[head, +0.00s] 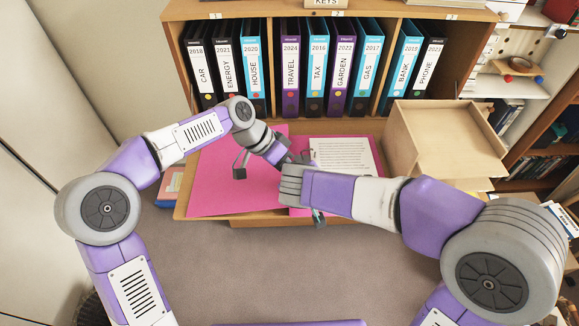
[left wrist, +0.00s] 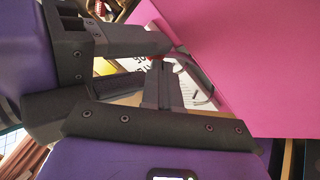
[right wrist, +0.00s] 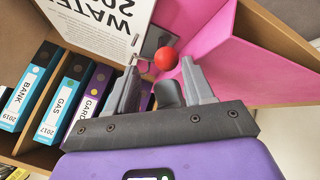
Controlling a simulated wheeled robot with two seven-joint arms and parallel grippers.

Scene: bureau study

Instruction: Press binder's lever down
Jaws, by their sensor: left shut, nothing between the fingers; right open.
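A pink binder (head: 238,180) lies open on the desk, with a white printed sheet (head: 345,155) at its right. In the right wrist view the lever's red ball knob (right wrist: 166,60) is beyond and between the fingertips of my right gripper (right wrist: 160,72), which is open. The left wrist view shows the knob partly hidden (left wrist: 155,57), close to the tips of my left gripper (left wrist: 160,65), which is shut and empty. Whether either gripper touches the knob I cannot tell. In the head view my arms hide the lever and most of the binder's middle.
A row of labelled binders (head: 318,65) stands in the shelf behind the desk (head: 258,219). An open cardboard-coloured box (head: 445,145) stands at the right. My two wrists are close together over the binder.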

